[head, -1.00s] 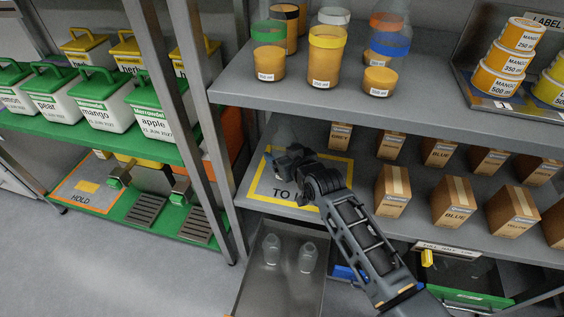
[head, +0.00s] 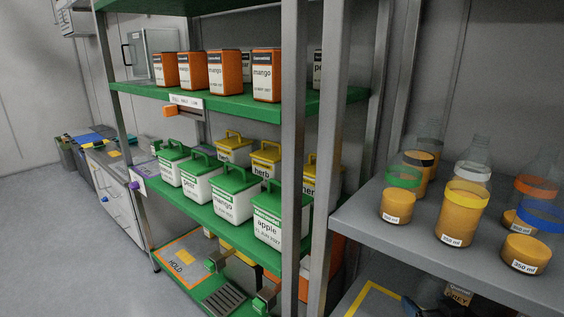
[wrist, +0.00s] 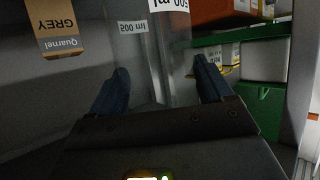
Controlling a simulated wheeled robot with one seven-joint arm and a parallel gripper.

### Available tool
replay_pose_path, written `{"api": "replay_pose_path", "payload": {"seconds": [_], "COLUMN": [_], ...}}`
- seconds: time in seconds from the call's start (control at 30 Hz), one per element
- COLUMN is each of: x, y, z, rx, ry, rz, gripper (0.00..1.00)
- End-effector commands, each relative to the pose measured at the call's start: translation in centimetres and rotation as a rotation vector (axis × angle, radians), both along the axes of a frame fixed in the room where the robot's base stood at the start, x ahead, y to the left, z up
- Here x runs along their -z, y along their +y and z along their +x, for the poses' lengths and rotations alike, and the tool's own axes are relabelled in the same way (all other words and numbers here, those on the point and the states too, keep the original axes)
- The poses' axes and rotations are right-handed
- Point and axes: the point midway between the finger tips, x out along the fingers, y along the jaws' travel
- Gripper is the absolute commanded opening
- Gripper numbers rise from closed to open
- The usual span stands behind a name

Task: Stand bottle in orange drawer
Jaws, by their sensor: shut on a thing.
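In the wrist view, my gripper (wrist: 164,82) is shut on a clear bottle (wrist: 165,55) between its two dark blue fingers. White "500 ml" labels show upside down in that view, and I cannot tell which one belongs to the held bottle. The bottle's ends are not clearly visible. In the head view, an orange handle (head: 171,110) with a white label above it sits under the upper green shelf at the left. It looks like a closed drawer front. The inside of any orange drawer is not visible.
Green shelves (head: 235,103) hold orange cartons and lidded white tubs. The grey shelf (head: 400,238) at right holds orange-filled jars and clear bottles. A metal post (head: 325,150) stands between them. Floor (head: 75,235) at left is clear.

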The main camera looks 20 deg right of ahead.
Motion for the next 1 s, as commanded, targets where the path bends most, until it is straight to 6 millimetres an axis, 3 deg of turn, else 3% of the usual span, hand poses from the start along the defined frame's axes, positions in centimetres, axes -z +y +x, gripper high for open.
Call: {"api": "replay_pose_path", "payload": {"seconds": [0.3,0.5,0.7,1.0], "x": [6.0,7.9,8.4,8.4], "y": [14.0,20.2,22.5,22.4], "z": [-0.1,-1.1,-1.5,-1.5], "rx": [-0.155,-0.221,-0.246,-0.245], "ry": [0.011,-0.001,-0.006,-0.008], "rz": [-0.002,0.005,0.005,0.007], "gripper": [0.49,0.49,0.49,0.49]}}
